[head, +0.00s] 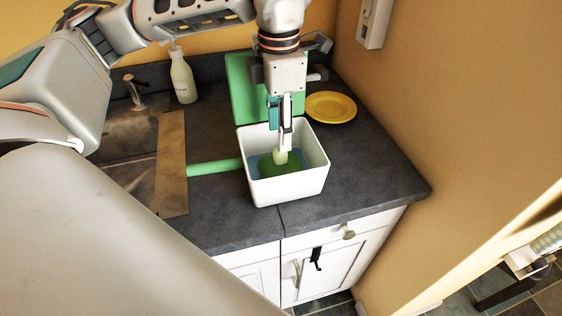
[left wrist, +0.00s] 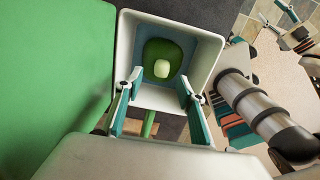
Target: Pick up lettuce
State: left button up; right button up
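The lettuce (head: 285,168) is a green, rounded head with a pale stem, lying in a white bin (head: 292,190) on the counter. In the left wrist view the whole lettuce (left wrist: 155,53) shows against the bin's blue floor. My left gripper (head: 284,148) points down into the bin, with its fingertips just above or beside the stem; contact cannot be told. In the left wrist view its fingers stand wide apart, with nothing between them. My right gripper (left wrist: 278,14) shows small at the top right of the left wrist view, fingers apart, away from the bin.
A green board (head: 242,90) lies behind the bin, and a yellow plate (head: 331,107) is to its right. A green bar (head: 213,167) lies left of the bin beside the sink. A soap bottle (head: 183,78) stands behind. The right counter is clear.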

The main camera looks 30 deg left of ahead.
aim_at(280, 161)
pick_arm(q)
jog(key=shift+s+d+f, duration=0.1)
jog(key=shift+d+f, duration=0.05)
jog(key=shift+f, duration=2.15)
grip_shut()
jog(key=shift+r, duration=0.1)
